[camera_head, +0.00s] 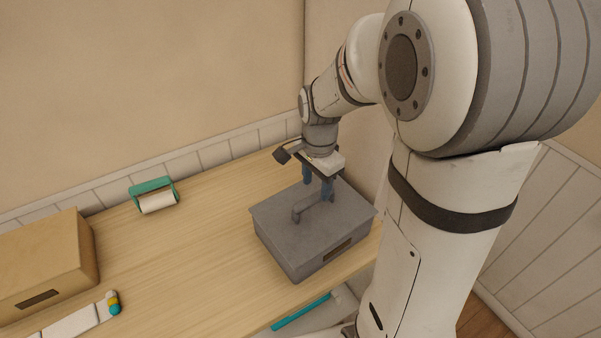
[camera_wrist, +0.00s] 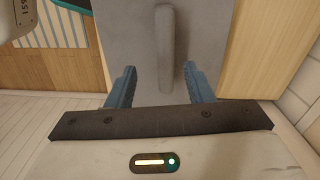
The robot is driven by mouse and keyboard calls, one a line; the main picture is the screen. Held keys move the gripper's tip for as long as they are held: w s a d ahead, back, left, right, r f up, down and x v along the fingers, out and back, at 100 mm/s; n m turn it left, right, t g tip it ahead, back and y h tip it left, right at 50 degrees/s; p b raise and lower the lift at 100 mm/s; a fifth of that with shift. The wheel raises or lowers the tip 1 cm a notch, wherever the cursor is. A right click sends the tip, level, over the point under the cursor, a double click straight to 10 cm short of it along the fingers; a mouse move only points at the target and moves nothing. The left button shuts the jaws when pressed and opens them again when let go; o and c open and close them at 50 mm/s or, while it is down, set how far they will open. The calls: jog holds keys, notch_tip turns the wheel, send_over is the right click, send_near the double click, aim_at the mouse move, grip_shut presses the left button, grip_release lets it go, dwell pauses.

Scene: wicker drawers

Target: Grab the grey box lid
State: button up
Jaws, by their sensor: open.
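A grey box stands on the wooden table near its right end, closed by a flat grey lid (camera_head: 279,215) with a raised bar handle (camera_head: 313,209) on top. In the wrist view the lid (camera_wrist: 137,50) fills the upper middle and its handle (camera_wrist: 164,50) runs up the picture. My gripper (camera_head: 318,178) is above the lid at the handle. In the wrist view my gripper (camera_wrist: 158,88) has its two blue fingers apart, one on each side of the handle's line. I cannot tell whether a finger touches it.
A tan box (camera_head: 45,262) stands at the table's left. A green-framed roller (camera_head: 155,195) lies near the back wall. A white item with coloured ends (camera_head: 80,318) lies in front. A teal bar (camera_head: 301,312) is below the table's front edge. The table's middle is clear.

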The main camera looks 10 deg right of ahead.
aim_at(314, 196)
jog(key=shift+w+f+m, duration=0.15)
jog(key=shift+w+m, duration=0.05)
jog(key=shift+m, duration=0.1)
jog(key=f+p, duration=0.1)
jog(key=f, duration=0.6)
jog(key=shift+w+a+f+p, duration=0.1)
jog(key=shift+w+f+p, duration=0.1)
jog(key=shift+f+p, duration=0.15)
grip_shut()
